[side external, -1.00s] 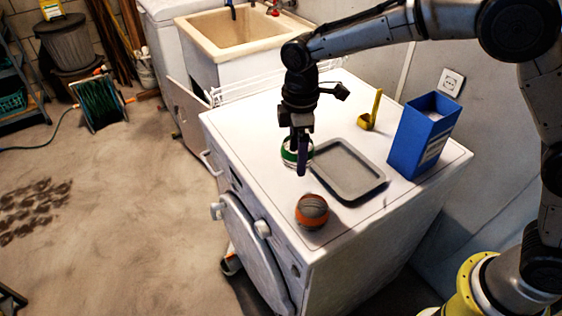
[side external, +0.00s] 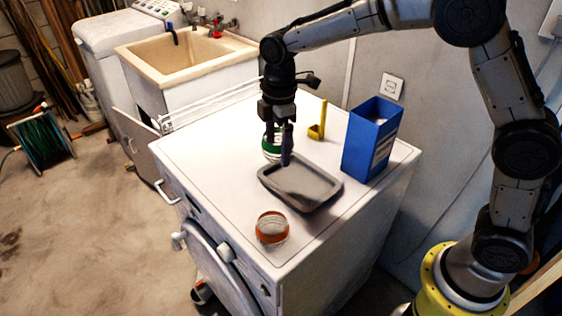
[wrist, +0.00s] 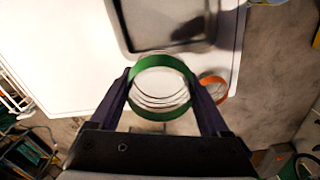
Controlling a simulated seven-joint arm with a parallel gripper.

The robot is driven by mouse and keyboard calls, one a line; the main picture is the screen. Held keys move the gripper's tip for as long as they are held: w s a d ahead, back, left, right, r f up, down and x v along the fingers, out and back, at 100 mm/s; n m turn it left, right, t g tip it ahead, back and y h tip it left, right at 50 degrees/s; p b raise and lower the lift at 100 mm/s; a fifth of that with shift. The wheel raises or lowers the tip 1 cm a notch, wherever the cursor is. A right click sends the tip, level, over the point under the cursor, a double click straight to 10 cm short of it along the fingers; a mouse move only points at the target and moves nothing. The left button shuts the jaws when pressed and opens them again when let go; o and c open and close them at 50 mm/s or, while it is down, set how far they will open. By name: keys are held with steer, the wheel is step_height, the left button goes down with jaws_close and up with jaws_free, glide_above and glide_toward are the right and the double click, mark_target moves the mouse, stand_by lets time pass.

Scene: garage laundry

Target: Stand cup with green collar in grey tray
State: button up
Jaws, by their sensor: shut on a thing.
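The cup with the green collar (side external: 269,148) is between the fingers of my gripper (side external: 279,155), at the back left of the grey tray. In the wrist view the green collar (wrist: 163,66) forms a ring between the two fingertips (wrist: 161,82), which close on it from both sides. The cup looks about upright; I cannot tell whether its base touches the machine top. The grey tray (side external: 322,200) lies flat on the white machine and looks empty. In the wrist view its rim (wrist: 122,30) is beyond the cup.
A second cup with an orange collar (side external: 271,230) stands near the machine's front edge, in front of the tray. A blue box (side external: 366,145) stands right of the tray, and a yellow scoop (side external: 317,131) behind it. The machine top (side external: 205,150) is clear at left.

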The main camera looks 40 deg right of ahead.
steer(key=w+d+f+m, duration=0.1)
steer(key=w+d+f, duration=0.2)
steer(key=d, duration=0.3)
steer(key=shift+s+f, duration=0.1)
steer(key=shift+f, duration=3.7)
steer(key=shift+s+f, duration=0.1)
steer(key=shift+f, duration=0.2)
